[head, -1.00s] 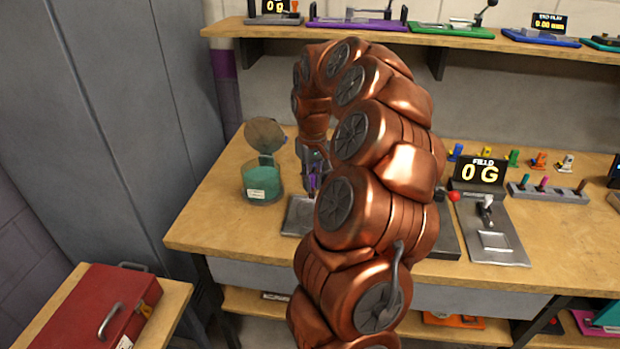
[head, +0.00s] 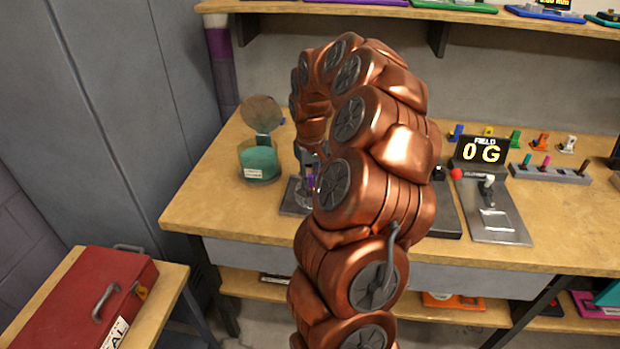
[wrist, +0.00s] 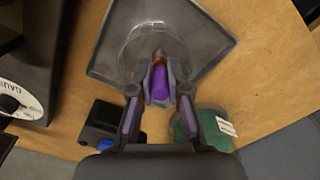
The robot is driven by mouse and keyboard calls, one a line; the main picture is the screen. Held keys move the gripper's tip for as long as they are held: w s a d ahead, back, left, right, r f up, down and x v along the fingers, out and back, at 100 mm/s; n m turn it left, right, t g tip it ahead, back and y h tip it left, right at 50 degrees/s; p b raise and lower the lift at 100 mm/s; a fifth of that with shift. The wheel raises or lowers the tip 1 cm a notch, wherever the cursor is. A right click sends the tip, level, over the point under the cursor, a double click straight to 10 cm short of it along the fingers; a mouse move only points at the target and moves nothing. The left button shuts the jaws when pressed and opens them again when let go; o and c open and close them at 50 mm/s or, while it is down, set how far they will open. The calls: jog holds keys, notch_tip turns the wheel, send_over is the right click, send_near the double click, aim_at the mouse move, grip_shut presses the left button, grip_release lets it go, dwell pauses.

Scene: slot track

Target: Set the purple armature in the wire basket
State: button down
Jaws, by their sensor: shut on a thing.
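My gripper (wrist: 159,78) is shut on the purple armature (wrist: 160,86), which has a copper-coloured part at its far end. In the wrist view the armature overlaps the near side of a round see-through vessel (wrist: 133,42), which may be the wire basket. That vessel stands on a dark grey square plate (wrist: 205,22). I cannot tell whether the armature touches it. In the head view my arm hides much of this spot; my gripper (head: 311,178) shows small beside the arm, above the grey plate (head: 290,209).
A teal tub (head: 259,163) with its round lid raised stands left of the plate. A black device and the field meter (head: 482,151) stand to the right. A red toolbox (head: 85,300) lies on a lower table. The bench's front left is clear.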

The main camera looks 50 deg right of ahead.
aim_at(310, 176)
jog(key=shift+s+a+f, duration=0.1)
jog(key=shift+a+f, duration=0.05)
jog(key=shift+f, duration=0.3)
jog(key=c, duration=1.1)
grip_release()
jog(key=shift+a+f, duration=0.1)
jog(key=shift+f, duration=0.1)
jog(key=shift+o, duration=0.2)
jog(key=shift+s, duration=0.1)
jog(key=shift+f, duration=0.1)
jog(key=r, duration=1.2)
jog(key=shift+w+d+r, duration=0.15)
jog(key=shift+w+d, duration=0.05)
jog(key=shift+d, duration=0.05)
jog(key=shift+r, duration=0.55)
